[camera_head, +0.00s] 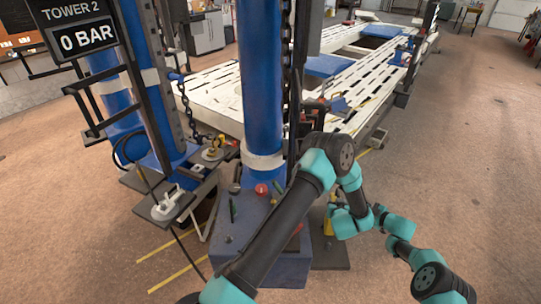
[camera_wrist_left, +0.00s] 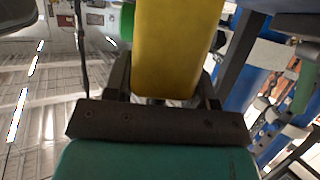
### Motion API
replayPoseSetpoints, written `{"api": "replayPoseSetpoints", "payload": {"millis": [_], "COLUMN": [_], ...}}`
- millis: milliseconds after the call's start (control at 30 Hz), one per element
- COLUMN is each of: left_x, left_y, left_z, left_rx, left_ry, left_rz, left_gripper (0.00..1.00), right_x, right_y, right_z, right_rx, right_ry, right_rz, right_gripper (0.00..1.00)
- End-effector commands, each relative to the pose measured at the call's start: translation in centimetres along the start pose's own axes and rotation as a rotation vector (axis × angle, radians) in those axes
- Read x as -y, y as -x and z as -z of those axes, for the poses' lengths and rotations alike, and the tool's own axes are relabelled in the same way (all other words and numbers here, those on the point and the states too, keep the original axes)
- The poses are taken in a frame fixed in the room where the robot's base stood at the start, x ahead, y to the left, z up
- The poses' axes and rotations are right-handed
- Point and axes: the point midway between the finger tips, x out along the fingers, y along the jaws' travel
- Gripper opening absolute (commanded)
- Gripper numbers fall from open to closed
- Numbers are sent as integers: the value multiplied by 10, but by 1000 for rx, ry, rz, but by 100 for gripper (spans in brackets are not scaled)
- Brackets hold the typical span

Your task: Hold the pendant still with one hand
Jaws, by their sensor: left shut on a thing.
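The pendant (camera_wrist_left: 175,45) is a yellow block that fills the upper middle of the left wrist view, with a green part beside its left edge. The dark fingers of my left gripper (camera_wrist_left: 163,88) stand on both sides of its lower end and are shut on it. In the head view a small yellow patch of the pendant (camera_head: 328,226) shows beside my left wrist, low to the right of the blue column. The rest of it is hidden there. My right arm reaches in from the lower right, and its fingers cannot be made out.
A tower with a "0 BAR" display (camera_head: 87,37), chains and a cable is at left. A white slotted frame bench (camera_head: 215,90) lies behind. Open brown floor (camera_head: 470,160) is at right.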

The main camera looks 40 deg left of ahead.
Motion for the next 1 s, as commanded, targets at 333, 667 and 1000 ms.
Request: {"api": "replayPoseSetpoints", "payload": {"millis": [333, 667, 1000], "left_x": [0, 0, 0], "left_y": [0, 0, 19], "left_z": [0, 0, 0], "left_rx": [-1, 0, 1], "left_ry": [0, 0, -1], "left_rz": [0, 0, -1], "left_gripper": [65, 81, 81], "right_x": [0, 0, 0], "right_y": [0, 0, 0], "right_z": [0, 0, 0], "right_rx": [0, 0, 0], "right_ry": [0, 0, 0], "right_rz": [0, 0, 0], "right_gripper": [0, 0, 0]}}
